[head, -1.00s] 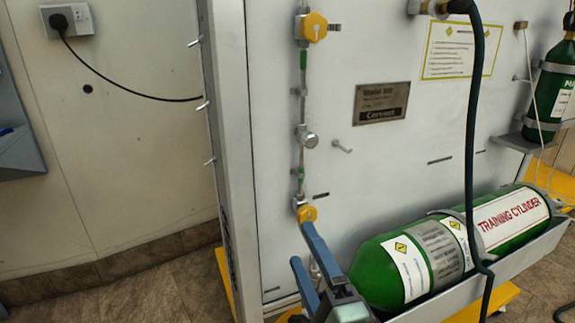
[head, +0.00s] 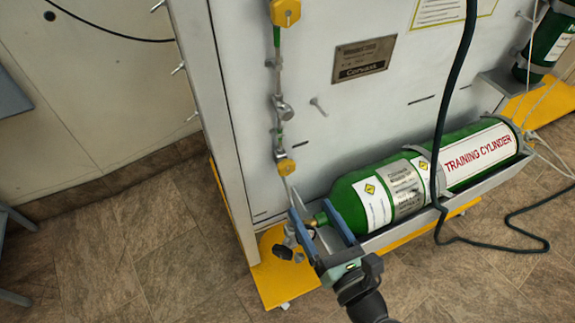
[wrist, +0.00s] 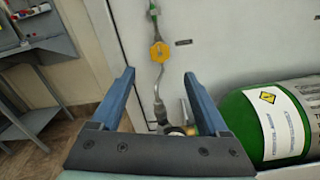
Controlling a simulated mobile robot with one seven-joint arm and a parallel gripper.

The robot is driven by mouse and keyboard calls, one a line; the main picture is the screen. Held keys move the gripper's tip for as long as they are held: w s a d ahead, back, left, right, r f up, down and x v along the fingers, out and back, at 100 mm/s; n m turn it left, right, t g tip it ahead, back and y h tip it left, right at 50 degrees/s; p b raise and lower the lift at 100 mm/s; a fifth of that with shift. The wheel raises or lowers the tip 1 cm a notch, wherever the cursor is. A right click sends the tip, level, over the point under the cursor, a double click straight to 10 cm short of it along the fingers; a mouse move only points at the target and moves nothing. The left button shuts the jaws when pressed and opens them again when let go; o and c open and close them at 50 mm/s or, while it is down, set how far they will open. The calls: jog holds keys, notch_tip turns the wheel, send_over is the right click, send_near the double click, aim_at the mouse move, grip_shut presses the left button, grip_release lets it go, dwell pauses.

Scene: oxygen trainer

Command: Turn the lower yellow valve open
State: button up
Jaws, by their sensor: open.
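The lower yellow valve (head: 285,167) sits on the thin vertical pipe on the white panel. In the wrist view the lower yellow valve (wrist: 160,52) shows ahead of and between my fingers, apart from them. The upper yellow valve (head: 285,12) is at the top edge of the head view. My gripper (head: 321,214) is open and empty, below the lower valve in the head view. In the wrist view my gripper (wrist: 158,75) has its blue fingers spread wide. Nothing covers the lower valve.
A green training cylinder (head: 456,165) lies in a grey tray (head: 400,231) close to the right of my gripper. A dark hose (head: 447,130) hangs in front of it. A black knob and brass fitting (head: 310,222) sit near the fingers.

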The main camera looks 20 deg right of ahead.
aim_at(288, 171)
jog(key=w, duration=0.5)
jog(key=w+b, duration=0.1)
jog(key=w, duration=0.4)
jog(key=shift+w+a, duration=0.2)
jog(key=shift+w, duration=0.2)
grip_shut()
